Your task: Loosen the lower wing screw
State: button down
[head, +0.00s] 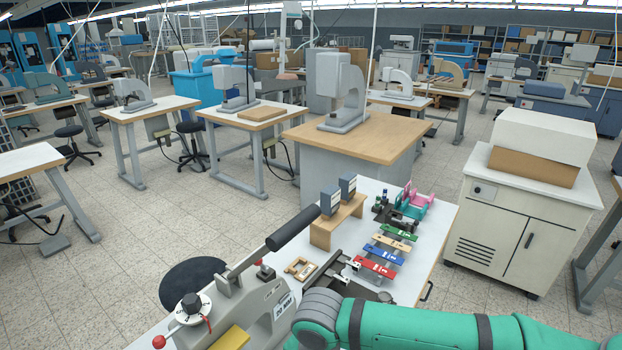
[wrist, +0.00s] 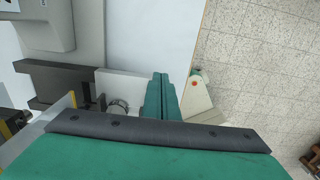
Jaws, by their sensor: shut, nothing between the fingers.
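The grey stamping machine (head: 250,305) stands at the front of the white table in the head view, with a black lever handle and a red-tipped dial. In the wrist view, grey machine parts (wrist: 55,85) fill the left side. My gripper (wrist: 160,78) shows there with its green fingers shut together and empty, to the right of these parts. A small round ridged metal part (wrist: 118,107) is just left of the fingers, partly hidden by my wrist. I cannot make out a wing screw clearly. My gripper is out of sight in the head view.
A wooden stand (head: 337,222) with two small boxes, coloured bars (head: 385,253) and a small wooden frame (head: 300,268) are on the table beyond the machine. A white cabinet (head: 525,215) stands to the right. Tiled floor lies beyond the table edge.

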jog(key=shift+a, duration=0.2)
dwell(0.5)
jog(key=shift+w+a, duration=0.25)
jog(key=shift+w, duration=0.05)
jog(key=shift+w+a, duration=0.35)
jog(key=shift+a, duration=0.45)
dwell(0.5)
jog(key=shift+w, duration=0.15)
notch_tip(320, 180, up, 6)
jog(key=shift+w+d, duration=0.15)
jog(key=shift+w, duration=0.15)
dwell(0.5)
